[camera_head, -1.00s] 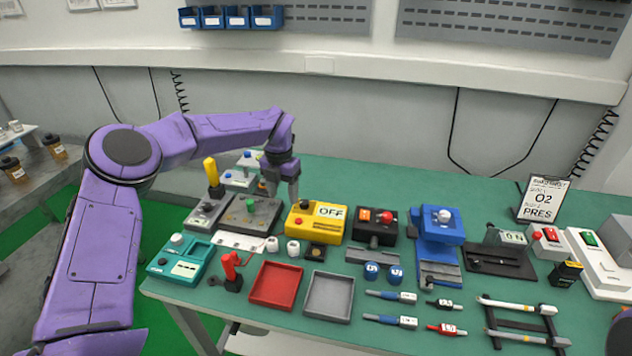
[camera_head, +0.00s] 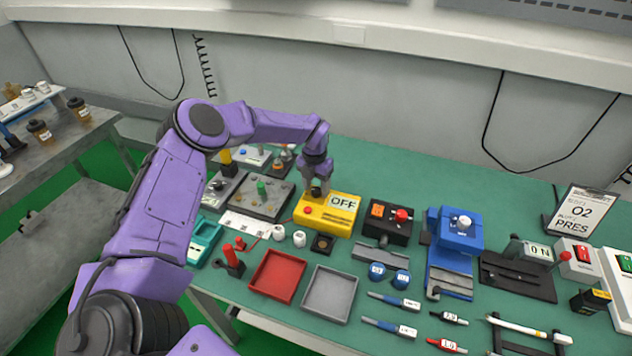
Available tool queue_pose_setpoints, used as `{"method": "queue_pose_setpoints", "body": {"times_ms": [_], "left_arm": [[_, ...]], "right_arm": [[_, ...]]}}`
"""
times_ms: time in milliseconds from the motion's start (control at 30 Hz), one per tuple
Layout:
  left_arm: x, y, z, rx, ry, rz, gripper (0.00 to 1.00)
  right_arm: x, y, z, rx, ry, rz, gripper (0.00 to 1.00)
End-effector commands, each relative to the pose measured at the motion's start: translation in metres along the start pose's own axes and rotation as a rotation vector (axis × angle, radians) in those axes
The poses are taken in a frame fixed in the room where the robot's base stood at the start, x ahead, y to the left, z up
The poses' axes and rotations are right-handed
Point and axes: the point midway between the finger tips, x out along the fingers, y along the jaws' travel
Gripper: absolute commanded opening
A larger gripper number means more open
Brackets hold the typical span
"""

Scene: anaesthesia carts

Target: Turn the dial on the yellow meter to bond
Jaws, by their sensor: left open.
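The yellow meter (camera_head: 328,216) stands on the green bench and its display reads OFF. A red button sits on its left front. Its dark dial (camera_head: 316,191) is on the top left, partly hidden by my left gripper (camera_head: 317,183). The left gripper points down from above, with its open fingertips at the dial. I cannot tell whether the fingers touch it. My right gripper does not show.
A black box with a red knob (camera_head: 388,219) and a blue device (camera_head: 455,230) stand right of the meter. A grey plate with a green knob (camera_head: 265,197) stands left. Red (camera_head: 277,297) and grey trays (camera_head: 329,317) lie in front.

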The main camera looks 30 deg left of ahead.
Motion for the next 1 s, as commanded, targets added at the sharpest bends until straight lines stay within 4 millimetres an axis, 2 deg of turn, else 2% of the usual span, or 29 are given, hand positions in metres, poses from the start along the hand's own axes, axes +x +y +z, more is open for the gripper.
{"method": "queue_pose_setpoints", "body": {"times_ms": [267, 300, 467, 767, 1000], "left_arm": [[0.005, 0.0, 0.0, 0.0, -0.001, 0.0, 0.58], [0.005, 0.0, 0.0, 0.0, -0.001, 0.0, 0.55], [0.005, -0.001, 0.001, 0.001, -0.002, 0.0, 0.03], [0.006, 0.0, 0.001, 0.02, -0.004, 0.0, 0.02], [0.008, 0.0, 0.002, 0.125, -0.002, -0.001, 0.02]], "right_arm": [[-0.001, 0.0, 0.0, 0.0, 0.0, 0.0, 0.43], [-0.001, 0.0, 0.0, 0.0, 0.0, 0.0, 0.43], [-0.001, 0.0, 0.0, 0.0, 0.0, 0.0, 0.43], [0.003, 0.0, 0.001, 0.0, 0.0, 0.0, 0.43], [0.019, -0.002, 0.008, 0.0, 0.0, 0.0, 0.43]]}}
